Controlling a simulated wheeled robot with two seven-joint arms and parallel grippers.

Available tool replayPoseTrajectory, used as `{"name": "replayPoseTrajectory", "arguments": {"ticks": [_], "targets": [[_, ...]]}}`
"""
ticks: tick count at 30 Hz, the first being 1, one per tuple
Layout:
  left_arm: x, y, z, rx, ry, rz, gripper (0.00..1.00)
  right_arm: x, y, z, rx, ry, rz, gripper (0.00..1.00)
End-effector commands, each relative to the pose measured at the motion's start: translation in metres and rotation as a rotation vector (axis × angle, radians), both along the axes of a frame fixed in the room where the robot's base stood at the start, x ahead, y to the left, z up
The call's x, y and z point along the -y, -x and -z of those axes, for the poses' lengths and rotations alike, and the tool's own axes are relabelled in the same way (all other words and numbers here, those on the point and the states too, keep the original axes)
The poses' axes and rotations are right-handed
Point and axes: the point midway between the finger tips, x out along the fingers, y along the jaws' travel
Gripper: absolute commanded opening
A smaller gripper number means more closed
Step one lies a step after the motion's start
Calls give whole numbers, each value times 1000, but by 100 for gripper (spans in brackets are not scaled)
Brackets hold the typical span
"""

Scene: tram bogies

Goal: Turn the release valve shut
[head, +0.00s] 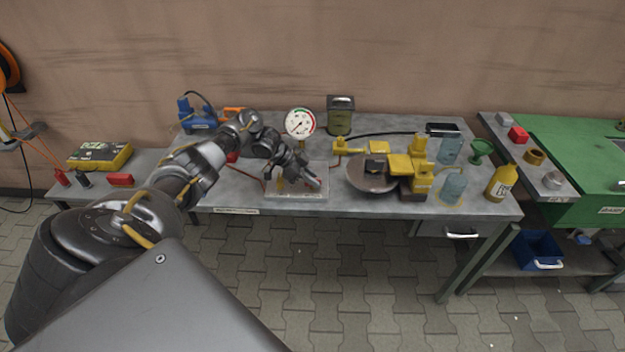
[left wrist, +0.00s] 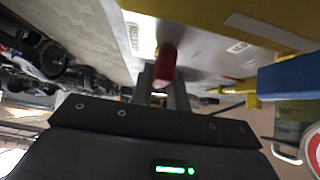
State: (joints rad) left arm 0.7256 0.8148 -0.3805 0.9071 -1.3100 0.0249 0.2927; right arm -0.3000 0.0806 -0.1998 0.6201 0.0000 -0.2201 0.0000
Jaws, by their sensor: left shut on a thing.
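My left gripper (head: 304,178) reaches over the middle of the bench, above a pale base plate (head: 297,193) and in front of the round pressure gauge (head: 299,122). In the left wrist view its two fingers (left wrist: 163,88) are shut on a red cylindrical knob (left wrist: 165,63), which looks like the release valve's handle. In the head view the gripper hides this knob. The gauge's edge also shows in the left wrist view (left wrist: 314,150). How far the valve is turned cannot be told. My right gripper is not in view.
A dark green canister (head: 340,117) is behind. A yellow bottle (head: 501,182) stands near the bench's right end.

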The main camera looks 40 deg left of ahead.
Motion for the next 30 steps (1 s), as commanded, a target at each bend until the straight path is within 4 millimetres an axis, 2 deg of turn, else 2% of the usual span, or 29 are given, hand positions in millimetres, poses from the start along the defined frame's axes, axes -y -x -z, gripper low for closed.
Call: {"name": "replayPoseTrajectory", "arguments": {"ticks": [3,4,9,20,30], "targets": [[0,0,-1,2,0,1,0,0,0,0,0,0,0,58],[0,0,-1,2,0,1,18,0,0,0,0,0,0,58],[0,0,0,2,0,0,38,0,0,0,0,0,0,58],[-5,3,-5,2,-1,-1,38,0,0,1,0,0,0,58],[-35,24,-41,3,-3,0,38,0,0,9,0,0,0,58]]}}
